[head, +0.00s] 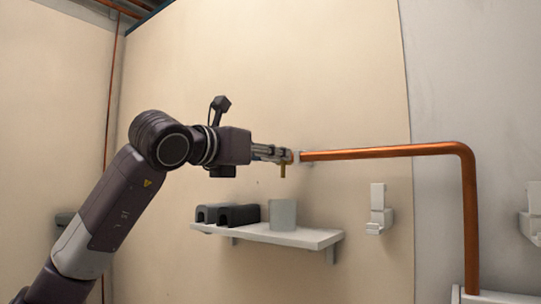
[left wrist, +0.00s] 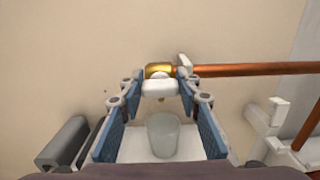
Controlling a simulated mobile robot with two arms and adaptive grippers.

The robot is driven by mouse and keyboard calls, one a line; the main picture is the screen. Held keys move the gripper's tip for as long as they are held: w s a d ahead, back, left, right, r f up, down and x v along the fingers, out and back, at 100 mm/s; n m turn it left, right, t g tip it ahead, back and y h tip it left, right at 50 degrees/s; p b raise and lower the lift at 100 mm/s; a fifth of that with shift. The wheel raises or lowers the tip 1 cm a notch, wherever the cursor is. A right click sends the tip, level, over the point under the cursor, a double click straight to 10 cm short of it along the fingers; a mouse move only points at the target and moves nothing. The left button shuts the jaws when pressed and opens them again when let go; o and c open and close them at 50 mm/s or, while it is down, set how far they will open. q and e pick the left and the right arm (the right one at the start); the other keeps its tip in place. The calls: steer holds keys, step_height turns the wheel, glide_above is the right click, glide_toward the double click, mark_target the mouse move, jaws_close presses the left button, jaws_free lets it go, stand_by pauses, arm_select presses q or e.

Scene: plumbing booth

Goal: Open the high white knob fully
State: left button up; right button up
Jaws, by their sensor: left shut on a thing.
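The white knob (left wrist: 160,88) sits in front of a brass valve body (left wrist: 159,71) at the left end of a copper pipe. My left gripper (left wrist: 162,97) reaches it with one finger on each side of it, and is shut on the knob. In the head view my left gripper (head: 287,154) is level with the pipe's left end, and a short brass piece (head: 283,171) hangs down there. The knob itself is mostly hidden by the fingers in the head view. My right gripper is not in view.
The copper pipe (head: 390,152) runs right, then bends down. A white shelf (head: 300,238) below holds a light grey cup (head: 283,214) and dark rounded blocks (head: 238,214). A white wall bracket (head: 378,205) is right of the shelf. The wall above the gripper is bare.

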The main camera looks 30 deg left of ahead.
arm_select(q)
steer(key=shift+f+n+b, duration=0.2)
steer(key=shift+n+b, duration=1.3)
steer(key=shift+n, duration=0.2)
steer(key=n+b, duration=0.2)
steer(key=n, duration=0.1)
steer(key=shift+a+n, duration=0.1)
steer(key=shift+n, duration=0.3)
steer(key=n+b, duration=0.2)
steer(key=n, duration=0.3)
steer(key=n+b, duration=0.2)
steer(key=n, duration=0.3)
steer(key=shift+a+n, duration=0.1)
steer(key=shift+n, duration=0.3)
steer(key=o, duration=1.2)
steer(key=shift+c, duration=0.2)
